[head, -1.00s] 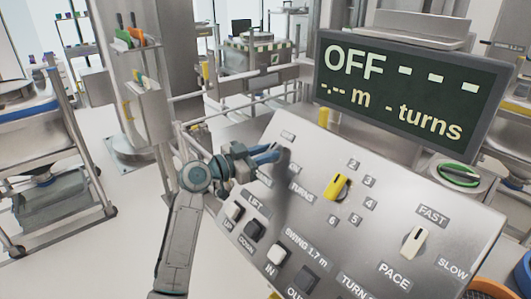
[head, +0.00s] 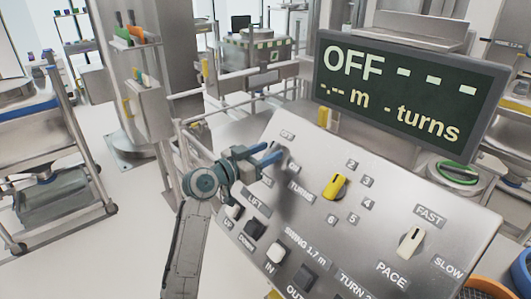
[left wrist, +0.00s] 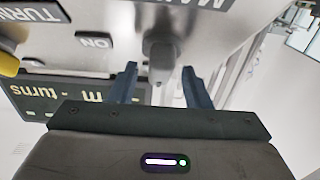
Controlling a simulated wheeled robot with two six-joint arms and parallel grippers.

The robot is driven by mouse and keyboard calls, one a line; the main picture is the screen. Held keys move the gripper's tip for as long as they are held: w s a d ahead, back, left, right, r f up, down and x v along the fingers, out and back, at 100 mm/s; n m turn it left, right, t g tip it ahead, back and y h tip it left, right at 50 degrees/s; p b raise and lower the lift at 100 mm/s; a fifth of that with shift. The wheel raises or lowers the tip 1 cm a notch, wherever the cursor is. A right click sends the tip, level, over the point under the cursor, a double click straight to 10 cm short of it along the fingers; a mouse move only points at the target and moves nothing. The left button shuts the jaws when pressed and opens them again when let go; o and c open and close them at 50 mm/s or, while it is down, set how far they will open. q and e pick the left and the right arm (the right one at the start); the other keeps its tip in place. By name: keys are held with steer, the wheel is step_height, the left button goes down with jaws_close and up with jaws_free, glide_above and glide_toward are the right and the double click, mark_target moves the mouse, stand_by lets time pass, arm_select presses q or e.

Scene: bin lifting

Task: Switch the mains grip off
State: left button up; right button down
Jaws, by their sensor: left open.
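The mains grip (left wrist: 160,45) is a grey knob on the sloping metal panel (head: 395,215), seen upside down in the left wrist view. An ON label (left wrist: 95,41) sits beside it. My left gripper (left wrist: 160,72) is open, its two blue fingertips pointing at the panel with the grip between their lines. I cannot tell whether they touch it. In the head view the left gripper (head: 272,153) is at the panel's upper left and mostly hides the grip. The display (head: 408,92) reads OFF with dashes. My right gripper is not in view.
A yellow selector knob (head: 335,187) and a cream PACE knob (head: 411,241) are to the right on the panel. Several push buttons lie below, including the IN button (head: 278,251). A railing (head: 185,155) stands behind the panel's left side.

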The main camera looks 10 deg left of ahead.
arm_select(q)
steer(key=b+v, duration=0.3)
steer(key=v, duration=0.8)
